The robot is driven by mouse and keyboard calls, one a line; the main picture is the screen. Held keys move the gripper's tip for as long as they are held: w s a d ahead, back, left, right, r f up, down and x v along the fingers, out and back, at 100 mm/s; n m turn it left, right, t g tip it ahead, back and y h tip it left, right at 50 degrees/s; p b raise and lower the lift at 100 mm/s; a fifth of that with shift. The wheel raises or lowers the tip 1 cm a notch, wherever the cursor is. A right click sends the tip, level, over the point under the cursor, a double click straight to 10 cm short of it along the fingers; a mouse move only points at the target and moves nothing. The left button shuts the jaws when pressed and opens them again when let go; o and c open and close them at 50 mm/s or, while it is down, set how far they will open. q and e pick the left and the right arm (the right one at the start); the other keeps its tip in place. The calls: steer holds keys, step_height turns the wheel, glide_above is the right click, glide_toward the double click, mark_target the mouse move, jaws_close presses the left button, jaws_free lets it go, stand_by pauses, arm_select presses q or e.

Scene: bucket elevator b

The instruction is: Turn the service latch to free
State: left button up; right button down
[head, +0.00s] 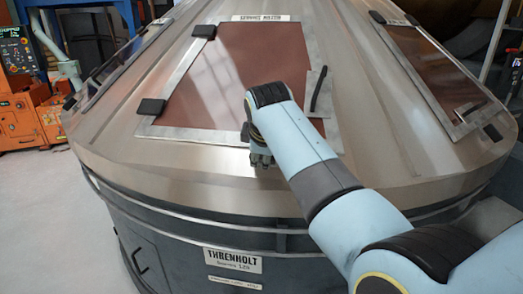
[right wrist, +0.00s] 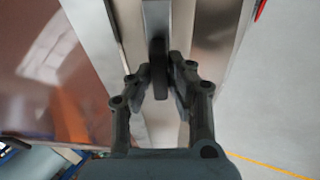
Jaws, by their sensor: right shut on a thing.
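My right gripper (head: 262,158) reaches down to the front edge of the brown-panelled hatch (head: 258,65) on the big metal housing. In the right wrist view its fingers (right wrist: 161,85) are closed around a dark upright piece (right wrist: 158,58), which seems to be the service latch, set on a pale metal strip (right wrist: 156,18). In the head view my arm hides most of this piece, so its angle cannot be told there. My left gripper is not in view.
A black bar handle (head: 320,88) sits on a metal plate at the hatch's right side. Dark corner blocks (head: 151,106) sit on the hatch frame. A rail (head: 190,212) runs around the housing below. Orange machinery (head: 25,110) stands at the left. Grey floor is free at lower left.

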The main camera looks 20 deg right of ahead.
steer(key=c, duration=1.3)
jaws_free()
steer(key=shift+r, duration=4.95)
